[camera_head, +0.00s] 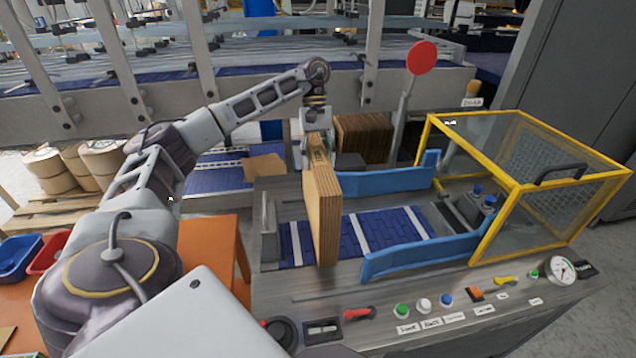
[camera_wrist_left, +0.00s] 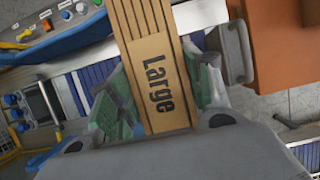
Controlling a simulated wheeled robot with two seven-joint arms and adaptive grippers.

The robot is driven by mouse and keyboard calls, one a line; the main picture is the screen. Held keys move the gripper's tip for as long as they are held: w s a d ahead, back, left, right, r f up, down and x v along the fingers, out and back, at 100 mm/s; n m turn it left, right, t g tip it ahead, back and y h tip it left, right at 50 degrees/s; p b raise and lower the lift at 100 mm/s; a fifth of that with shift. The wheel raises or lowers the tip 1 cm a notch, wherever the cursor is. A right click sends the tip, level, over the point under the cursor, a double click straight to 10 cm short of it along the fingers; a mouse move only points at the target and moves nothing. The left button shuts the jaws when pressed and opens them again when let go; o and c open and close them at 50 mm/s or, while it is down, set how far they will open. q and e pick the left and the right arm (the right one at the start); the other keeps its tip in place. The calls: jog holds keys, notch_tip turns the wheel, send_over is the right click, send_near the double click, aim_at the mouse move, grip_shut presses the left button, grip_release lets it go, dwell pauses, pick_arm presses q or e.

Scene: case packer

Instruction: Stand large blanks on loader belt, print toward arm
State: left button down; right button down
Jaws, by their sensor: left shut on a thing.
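My left gripper (camera_head: 317,150) is shut on a stack of brown cardboard blanks (camera_head: 323,215), which stands upright on edge over the left part of the blue loader belt (camera_head: 375,230). I cannot tell whether its lower edge touches the belt. In the left wrist view, the blanks (camera_wrist_left: 150,60) show the dark print "Large" between the green finger pads of the left gripper (camera_wrist_left: 155,100). Another brown stack (camera_head: 363,138) stands behind the belt. My right gripper is not in view.
Blue guide rails (camera_head: 425,258) flank the belt. A yellow-framed guard (camera_head: 545,185) covers its right end. A metal plate (camera_head: 268,228) stands at the belt's left end. A red round sign (camera_head: 422,58) rises behind. The belt between the rails is clear.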

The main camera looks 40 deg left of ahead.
pick_arm(q)
jog(key=shift+f, duration=1.5)
notch_tip(320, 180, down, 4)
jog(key=shift+r, duration=0.1)
jog(key=c, duration=0.6)
grip_release()
jog(key=shift+c, duration=0.2)
